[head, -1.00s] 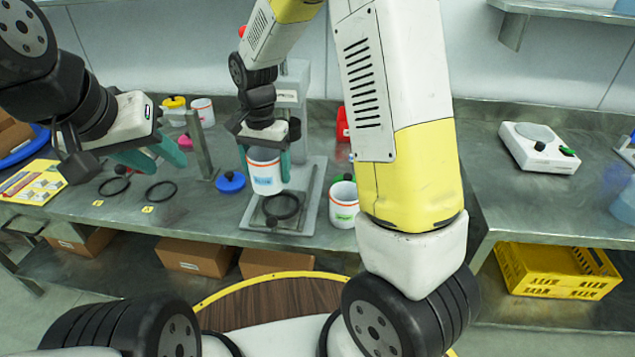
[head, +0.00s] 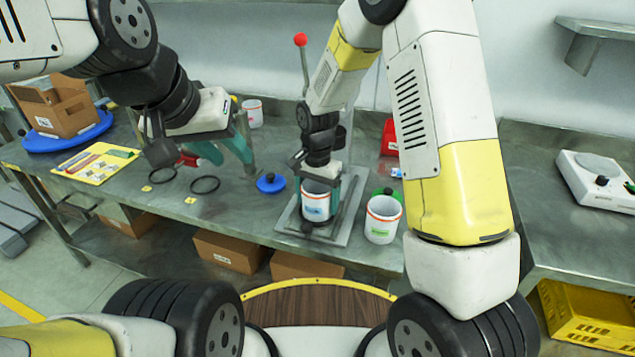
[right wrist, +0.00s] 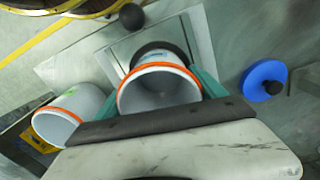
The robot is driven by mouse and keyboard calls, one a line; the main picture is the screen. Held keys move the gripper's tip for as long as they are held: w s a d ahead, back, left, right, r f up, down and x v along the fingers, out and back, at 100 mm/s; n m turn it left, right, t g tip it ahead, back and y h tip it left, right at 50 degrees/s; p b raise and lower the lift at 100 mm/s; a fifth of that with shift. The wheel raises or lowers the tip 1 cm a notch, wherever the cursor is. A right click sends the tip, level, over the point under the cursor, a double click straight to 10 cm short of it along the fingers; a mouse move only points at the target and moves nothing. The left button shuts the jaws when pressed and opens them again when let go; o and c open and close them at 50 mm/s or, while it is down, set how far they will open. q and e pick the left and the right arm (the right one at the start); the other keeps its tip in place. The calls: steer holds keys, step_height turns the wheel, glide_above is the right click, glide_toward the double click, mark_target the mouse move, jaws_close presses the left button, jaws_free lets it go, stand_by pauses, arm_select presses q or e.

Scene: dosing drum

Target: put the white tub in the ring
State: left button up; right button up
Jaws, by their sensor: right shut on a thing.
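A white tub with an orange rim and blue label (head: 316,208) is upright between the teal fingers of my right gripper (head: 317,195), which is shut on it. The tub is low over the press stand's base plate (head: 340,232). In the right wrist view the tub (right wrist: 160,90) opens toward the camera, and part of a dark ring (right wrist: 160,48) shows behind its rim. The tub hides most of that ring, so I cannot tell whether its bottom is inside it. My left gripper (head: 222,153) is open above the bench, left of the stand.
A second white tub with a green label (head: 382,222) stands close right of the stand. A blue lid (head: 271,183) lies to its left. A black ring (head: 205,185) lies flat on the bench by yellow tags. The stand's red-knobbed lever (head: 301,42) rises behind.

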steer(key=shift+f, duration=0.15)
steer(key=o, duration=1.3)
steer(key=s+d+r+n+t, duration=0.1)
steer(key=d+r, duration=0.1)
steer(key=r, duration=0.7)
steer(key=s+d+r, duration=0.2)
steer(key=r, duration=0.7)
steer(key=s+d+r+n+t+y, duration=0.1)
steer(key=s+d+r, duration=0.3)
steer(key=s, duration=0.4)
steer(key=s+d+r+n+t+y, duration=0.1)
steer(key=s+d+r+n+t, duration=0.3)
steer(key=s, duration=0.4)
steer(key=shift+s+d+r, duration=0.3)
steer(key=shift+d+r, duration=0.45)
steer(key=shift+d, duration=0.35)
